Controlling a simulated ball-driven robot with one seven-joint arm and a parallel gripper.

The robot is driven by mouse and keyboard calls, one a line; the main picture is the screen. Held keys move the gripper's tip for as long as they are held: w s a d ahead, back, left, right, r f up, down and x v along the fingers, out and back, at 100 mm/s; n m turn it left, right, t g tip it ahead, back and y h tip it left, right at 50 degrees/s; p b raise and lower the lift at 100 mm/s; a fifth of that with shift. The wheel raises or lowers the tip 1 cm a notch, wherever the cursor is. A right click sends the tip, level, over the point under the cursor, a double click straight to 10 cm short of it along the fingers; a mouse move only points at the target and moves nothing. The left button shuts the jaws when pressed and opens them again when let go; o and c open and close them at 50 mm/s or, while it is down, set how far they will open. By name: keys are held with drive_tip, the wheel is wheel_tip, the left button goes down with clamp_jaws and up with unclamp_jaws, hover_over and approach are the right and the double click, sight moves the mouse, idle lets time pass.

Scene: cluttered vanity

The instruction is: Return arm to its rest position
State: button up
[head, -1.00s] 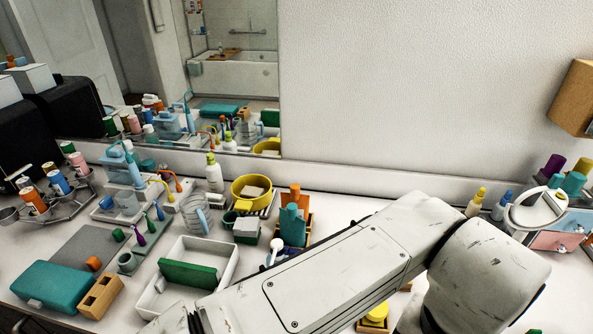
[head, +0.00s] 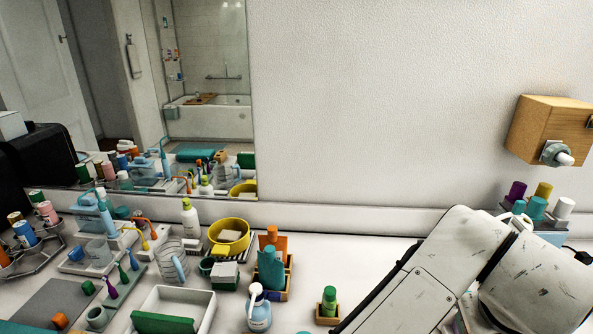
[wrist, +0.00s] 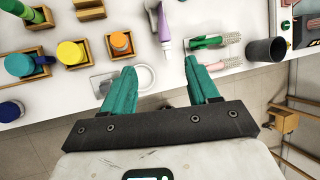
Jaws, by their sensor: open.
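My gripper (wrist: 162,90) shows in the wrist view with its two teal fingers spread apart and nothing between them. It is over the front edge of the white counter (wrist: 105,35), with the floor showing below. A white round-ended item (wrist: 146,77) lies at the edge just beyond the fingers. In the head view my pale arm crosses the lower right, and the gripper itself is out of that picture.
In the wrist view, wooden holders with bottles (wrist: 72,52) stand at the left, and brushes (wrist: 215,42) and a dark cup (wrist: 265,52) at the right. In the head view a white tray (head: 205,312), a yellow bowl (head: 230,232) and a wall-mounted wooden box (head: 545,130) show.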

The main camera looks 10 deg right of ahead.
drive_tip(key=w+d+n+t+h, duration=0.3)
drive_tip(key=d+n, duration=0.4)
drive_tip(key=n, duration=0.9)
drive_tip(key=s+a+f+n+g+y, duration=0.1)
drive_tip(key=s+a+f+n, duration=0.1)
drive_tip(key=f+n, duration=0.3)
drive_tip(key=s+a+f+n+g+y, duration=0.1)
drive_tip(key=s+a+f+n+y, duration=0.1)
drive_tip(key=s+f+n, duration=0.2)
drive_tip(key=s+a+f+n+y, duration=0.1)
drive_tip(key=s+a+f+n, duration=0.1)
drive_tip(key=f+n, duration=0.5)
drive_tip(key=shift+s+a+f+g+y, duration=0.2)
drive_tip(key=shift+s+f, duration=0.1)
drive_tip(key=shift+f, duration=0.35)
drive_tip(key=shift+s+a+f+g+y, duration=0.1)
drive_tip(key=shift+s+f+g, duration=0.15)
drive_tip(key=shift+f, duration=0.35)
drive_tip(key=s+a+f+n+g+y, duration=0.2)
drive_tip(key=s+a+f+n+y, duration=0.1)
drive_tip(key=s+a+f+n, duration=0.3)
drive_tip(key=s+a+f, duration=0.2)
drive_tip(key=s, duration=0.2)
drive_tip(key=shift+f+g, duration=0.15)
drive_tip(key=shift+g, duration=0.2)
